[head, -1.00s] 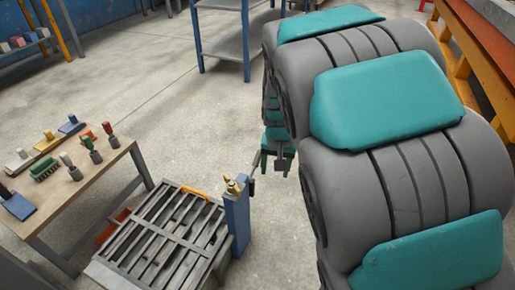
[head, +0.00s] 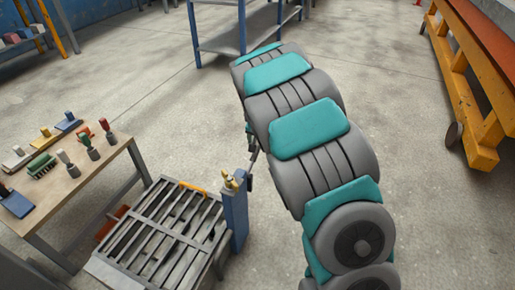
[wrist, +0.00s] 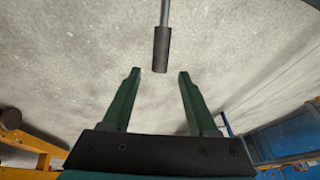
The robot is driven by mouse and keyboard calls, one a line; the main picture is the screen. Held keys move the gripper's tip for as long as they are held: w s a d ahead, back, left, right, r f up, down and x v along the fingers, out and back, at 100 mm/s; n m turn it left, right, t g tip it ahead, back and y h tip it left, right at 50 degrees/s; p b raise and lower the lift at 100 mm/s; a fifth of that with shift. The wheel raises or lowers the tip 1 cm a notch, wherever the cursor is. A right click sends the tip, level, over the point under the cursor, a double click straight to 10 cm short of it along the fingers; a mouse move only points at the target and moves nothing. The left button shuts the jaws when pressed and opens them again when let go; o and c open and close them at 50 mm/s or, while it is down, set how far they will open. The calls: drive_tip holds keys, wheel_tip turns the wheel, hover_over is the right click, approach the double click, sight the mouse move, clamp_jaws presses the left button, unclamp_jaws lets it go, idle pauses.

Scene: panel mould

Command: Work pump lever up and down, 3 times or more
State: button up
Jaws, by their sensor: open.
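The pump lever shows in the wrist view as a grey rod with a black grip (wrist: 161,50) at its end. The grip hangs from the top of that view, in line with the gap between my fingers and just beyond the tips. My gripper (wrist: 158,74) has its two green fingers apart, with nothing between them. In the head view the blue pump post (head: 235,217) stands at the right edge of the slatted grey frame, with yellow fittings on top. Part of the lever (head: 253,158) shows beside my arm; my arm hides my gripper there.
A wooden table (head: 95,180) with brushes and tools stands left of the slatted frame (head: 165,235). A blue-legged shelf (head: 240,40) stands behind, and an orange bench (head: 470,100) is at the right. The floor between is clear.

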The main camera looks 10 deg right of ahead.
sight(253, 160)
drive_tip(key=x, duration=0.5)
drive_tip(key=shift+w+f, duration=0.2)
drive_tip(key=shift+f, duration=0.1)
clamp_jaws()
idle(1.2)
